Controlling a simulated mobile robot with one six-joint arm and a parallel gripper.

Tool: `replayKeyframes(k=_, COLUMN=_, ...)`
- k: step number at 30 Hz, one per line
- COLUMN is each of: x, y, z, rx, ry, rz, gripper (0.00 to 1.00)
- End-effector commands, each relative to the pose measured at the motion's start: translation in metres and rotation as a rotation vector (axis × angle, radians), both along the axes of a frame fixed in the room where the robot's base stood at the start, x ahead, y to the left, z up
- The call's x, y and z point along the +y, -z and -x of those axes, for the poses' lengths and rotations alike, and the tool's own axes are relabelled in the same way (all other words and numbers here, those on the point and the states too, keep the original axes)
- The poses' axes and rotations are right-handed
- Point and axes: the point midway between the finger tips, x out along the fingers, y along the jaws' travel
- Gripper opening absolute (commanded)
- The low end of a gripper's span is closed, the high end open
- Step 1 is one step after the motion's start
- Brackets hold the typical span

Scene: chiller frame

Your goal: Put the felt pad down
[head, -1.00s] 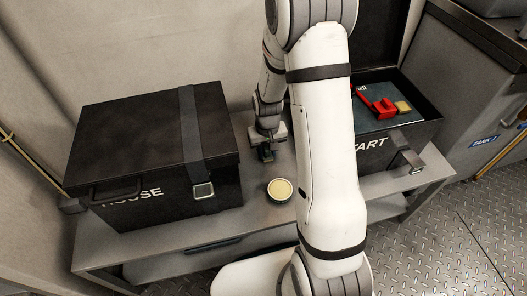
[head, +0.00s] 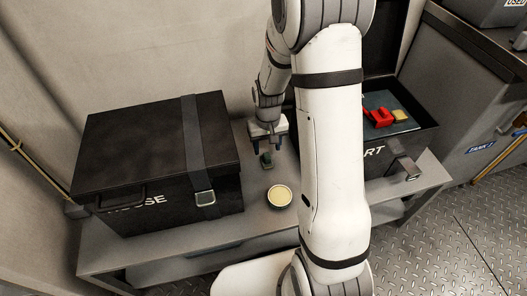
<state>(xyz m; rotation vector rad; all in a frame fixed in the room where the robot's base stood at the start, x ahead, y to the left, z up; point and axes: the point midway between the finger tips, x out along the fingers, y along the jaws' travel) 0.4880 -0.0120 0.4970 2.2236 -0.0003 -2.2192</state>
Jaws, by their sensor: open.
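A small dark green piece (head: 266,160), which looks like the felt pad, lies on the grey bench (head: 250,219) between the two black cases. My gripper (head: 267,147) is open, pointing down just above and behind the piece, and appears clear of it. The piece is small in view, so its exact shape is hard to tell.
A round tin with a pale yellow top (head: 280,196) stands in front of the piece. A closed, strapped black case (head: 150,150) is at left. An open black case (head: 405,165) at right holds a red item (head: 379,117) and a yellowish block (head: 401,116). My arm hides part of it.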

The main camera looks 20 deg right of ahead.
Motion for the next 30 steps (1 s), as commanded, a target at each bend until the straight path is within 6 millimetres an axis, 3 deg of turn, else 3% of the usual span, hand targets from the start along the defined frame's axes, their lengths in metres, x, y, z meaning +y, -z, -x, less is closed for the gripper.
replayKeyframes(k=1, x=0.000, y=-0.017, z=-0.001, rx=-0.003, ry=0.000, rz=0.000, gripper=0.52)
replayKeyframes(k=3, x=0.000, y=-0.030, z=-0.001, rx=-0.003, ry=0.000, rz=0.000, gripper=0.52)
replayKeyframes(k=12, x=0.000, y=-0.061, z=0.001, rx=-0.002, ry=0.001, rz=0.000, gripper=0.52)
replayKeyframes(k=16, x=0.000, y=-0.081, z=0.013, rx=-0.013, ry=0.001, rz=0.000, gripper=0.52)
replayKeyframes(k=24, x=0.000, y=-0.151, z=0.079, rx=-0.056, ry=0.001, rz=0.000, gripper=0.52)
replayKeyframes(k=30, x=0.000, y=-0.185, z=0.137, rx=-0.082, ry=0.002, rz=-0.001, gripper=0.52)
